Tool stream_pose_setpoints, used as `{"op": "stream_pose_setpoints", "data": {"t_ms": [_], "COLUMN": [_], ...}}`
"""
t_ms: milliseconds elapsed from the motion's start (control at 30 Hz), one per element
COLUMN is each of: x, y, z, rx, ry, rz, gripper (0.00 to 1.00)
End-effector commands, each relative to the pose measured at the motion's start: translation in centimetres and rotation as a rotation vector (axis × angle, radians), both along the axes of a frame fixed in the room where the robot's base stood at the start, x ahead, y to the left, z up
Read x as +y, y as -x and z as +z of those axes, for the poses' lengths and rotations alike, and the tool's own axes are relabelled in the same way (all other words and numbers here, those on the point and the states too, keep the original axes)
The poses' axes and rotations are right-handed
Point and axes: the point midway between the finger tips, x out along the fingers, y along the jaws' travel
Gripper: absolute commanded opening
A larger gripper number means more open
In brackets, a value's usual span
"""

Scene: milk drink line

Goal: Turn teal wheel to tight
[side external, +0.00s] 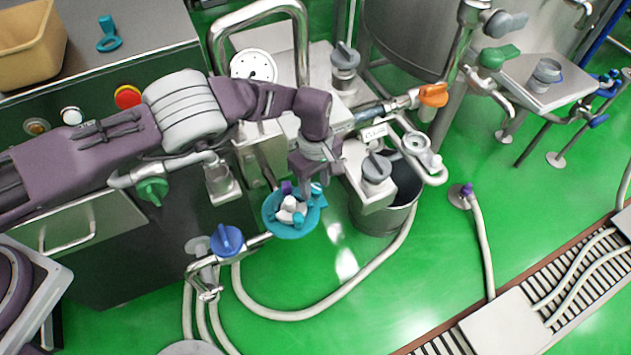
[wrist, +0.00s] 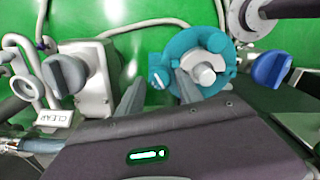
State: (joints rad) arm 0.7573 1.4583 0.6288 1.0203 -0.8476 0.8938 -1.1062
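The teal wheel (side external: 291,229) is a round handwheel with a whitish hub, below and left of my gripper in the side view. In the wrist view the teal wheel (wrist: 200,42) is at the top, right of centre. A small teal knob (wrist: 158,78) with a white mark shows at its left side. My gripper (wrist: 156,88) is open, its two grey fingers apart. In the picture the knob lies between the fingertips; I see no contact. The right finger overlaps the wheel's lower edge. In the side view my gripper (side external: 316,178) is beside the wheel's upper right, its fingertips partly hidden.
A blue-handled valve (side external: 227,240) stands left of the wheel. A grey knob (side external: 376,168) on a metal block and a bucket (side external: 385,218) are to the right. A pale hose (side external: 310,312) curves below over green floor. An orange handle (side external: 433,95) is farther back.

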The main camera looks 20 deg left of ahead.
Motion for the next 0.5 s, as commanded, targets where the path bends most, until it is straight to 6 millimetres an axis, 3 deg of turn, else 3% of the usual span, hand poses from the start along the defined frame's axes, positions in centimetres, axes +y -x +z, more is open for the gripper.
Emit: {"op": "stream_pose_setpoints", "data": {"t_ms": [33, 200, 500], "x": [0.00, 0.02, 0.04], "y": [0.00, 0.01, 0.00], "z": [0.01, 0.02, 0.04], "rx": [0.000, 0.001, 0.001], "ry": [0.000, 0.000, -0.001], "rz": [0.000, 0.000, -0.032], "gripper": [0.30, 0.00, 0.00]}}
